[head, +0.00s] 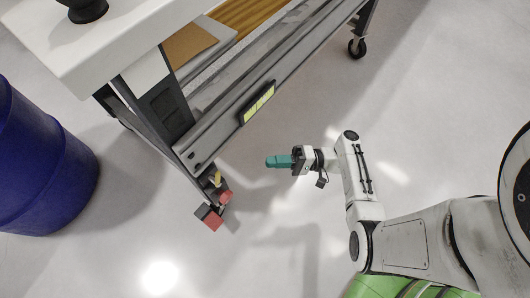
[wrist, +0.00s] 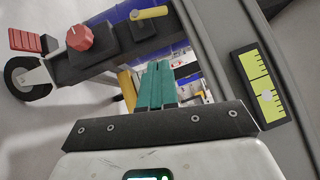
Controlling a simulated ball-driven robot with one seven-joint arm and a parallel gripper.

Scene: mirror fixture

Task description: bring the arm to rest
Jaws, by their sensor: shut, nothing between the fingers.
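My gripper (head: 272,161) is at the end of my white arm, out over the bare floor in the head view. Its teal fingers lie together with nothing between them and point left toward the lower corner of a workbench (head: 215,135). In the wrist view my gripper (wrist: 156,68) shows as two teal fingers side by side, shut. Beyond them are the bench's grey frame and caster. The fingers look apart from the bench in the head view.
The bench has a yellow-green label (head: 258,103) and a red block (head: 213,221) by its near foot. A red knob (wrist: 80,37) shows in the wrist view. A blue barrel (head: 40,165) stands at the left. The floor below the gripper is clear.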

